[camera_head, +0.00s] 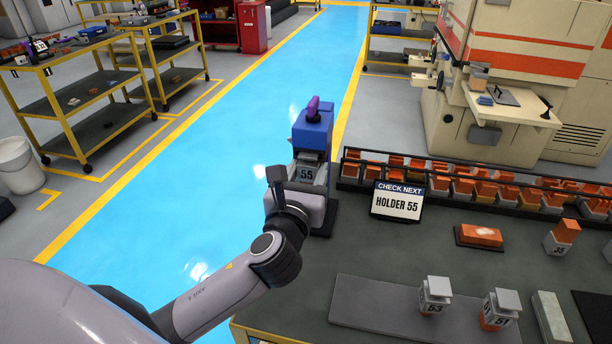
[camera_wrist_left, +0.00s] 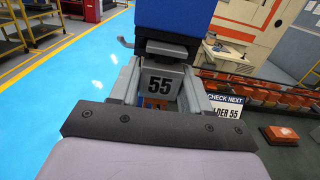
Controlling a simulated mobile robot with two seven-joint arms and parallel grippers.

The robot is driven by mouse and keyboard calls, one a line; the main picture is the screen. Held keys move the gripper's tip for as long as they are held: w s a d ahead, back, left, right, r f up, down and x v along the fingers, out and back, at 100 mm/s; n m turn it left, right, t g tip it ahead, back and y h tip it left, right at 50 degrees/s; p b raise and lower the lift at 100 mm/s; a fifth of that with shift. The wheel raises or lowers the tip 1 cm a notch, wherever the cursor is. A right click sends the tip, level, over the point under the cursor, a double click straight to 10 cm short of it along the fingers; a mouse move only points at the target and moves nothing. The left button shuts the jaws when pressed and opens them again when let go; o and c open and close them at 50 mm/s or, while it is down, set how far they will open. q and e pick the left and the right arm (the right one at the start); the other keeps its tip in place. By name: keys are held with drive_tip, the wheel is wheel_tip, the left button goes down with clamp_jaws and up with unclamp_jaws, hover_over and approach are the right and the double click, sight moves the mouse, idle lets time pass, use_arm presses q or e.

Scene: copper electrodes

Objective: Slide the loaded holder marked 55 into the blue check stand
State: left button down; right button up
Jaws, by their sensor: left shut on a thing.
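The holder marked 55 (camera_head: 306,174) is a grey block with a black number. It also shows in the wrist view (camera_wrist_left: 159,82), upright, with a bit of orange below the number. My left gripper (camera_head: 308,180) is shut on it, one finger on each side. The blue check stand (camera_head: 313,130) stands directly behind the holder, with a purple part on top and a dark base. In the wrist view the stand's dark head (camera_wrist_left: 166,48) is just behind and above the holder. I cannot tell how far the holder is inside the stand. My right gripper is not in view.
A sign (camera_head: 398,201) reading HOLDER 55 stands right of the stand. Behind it runs a rack (camera_head: 348,168) of orange pieces. Holders 63 (camera_head: 434,300) and 51 (camera_head: 500,310) stand on a grey mat (camera_head: 375,312) at the front. The dark tabletop between is mostly clear.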

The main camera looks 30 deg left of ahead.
use_arm(q)
drive_tip(key=shift+x, duration=1)
drive_tip(key=shift+r, duration=0.15)
drive_tip(key=shift+c, duration=2.2)
unclamp_jaws()
drive_tip(key=shift+o, duration=0.4)
drive_tip(key=shift+f, duration=0.3)
drive_tip(key=shift+s+r, duration=0.1)
drive_tip(key=shift+v, duration=3.5)
